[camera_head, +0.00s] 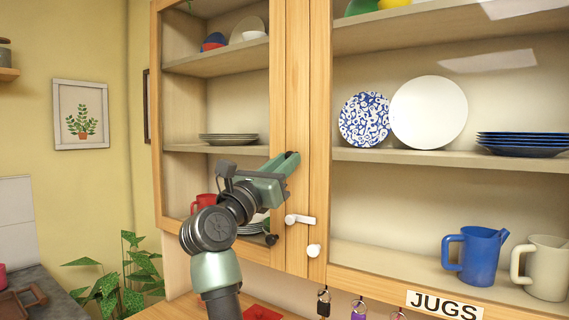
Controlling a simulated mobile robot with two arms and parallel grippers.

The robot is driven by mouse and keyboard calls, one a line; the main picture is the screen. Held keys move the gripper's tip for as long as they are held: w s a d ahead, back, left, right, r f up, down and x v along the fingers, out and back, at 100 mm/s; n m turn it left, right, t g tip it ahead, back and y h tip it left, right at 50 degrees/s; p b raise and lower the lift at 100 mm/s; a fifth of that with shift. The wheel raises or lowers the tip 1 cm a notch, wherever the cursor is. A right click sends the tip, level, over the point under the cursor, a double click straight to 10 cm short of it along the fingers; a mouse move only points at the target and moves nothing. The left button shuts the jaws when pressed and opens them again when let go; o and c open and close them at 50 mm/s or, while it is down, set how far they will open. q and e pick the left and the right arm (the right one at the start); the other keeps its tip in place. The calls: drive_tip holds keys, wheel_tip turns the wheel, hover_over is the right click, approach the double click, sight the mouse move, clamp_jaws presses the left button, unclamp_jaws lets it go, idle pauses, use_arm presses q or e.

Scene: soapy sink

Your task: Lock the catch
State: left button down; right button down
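The catch (299,219) is a small white lever at the meeting edges of the two wooden cabinet doors. It lies nearly level, its wide end on the left door frame and its thin end pointing right, at about the seam. A white round knob (314,251) sits lower, close to the seam, apart from the lever.
The left door's glass shows plates (229,139) and bowls on shelves. Behind the right glass are blue plates (521,143), a blue jug (475,255) and a cream jug (545,268). Keys (323,302) hang below. A dark knob (271,239) is under my gripper.

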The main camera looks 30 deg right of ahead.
drive_tip(key=m+g+b, duration=0.1)
drive_tip(key=m, duration=0.2)
drive_tip(key=m+g+b, duration=0.2)
drive_tip(key=m, duration=0.1)
drive_tip(key=shift+w+a+h, duration=0.1)
drive_tip(key=shift+w+h, duration=0.1)
drive_tip(key=shift+h, duration=0.2)
drive_tip(key=c, duration=1.3)
unclamp_jaws()
drive_tip(key=shift+o, duration=0.2)
drive_tip(key=shift+a, duration=0.1)
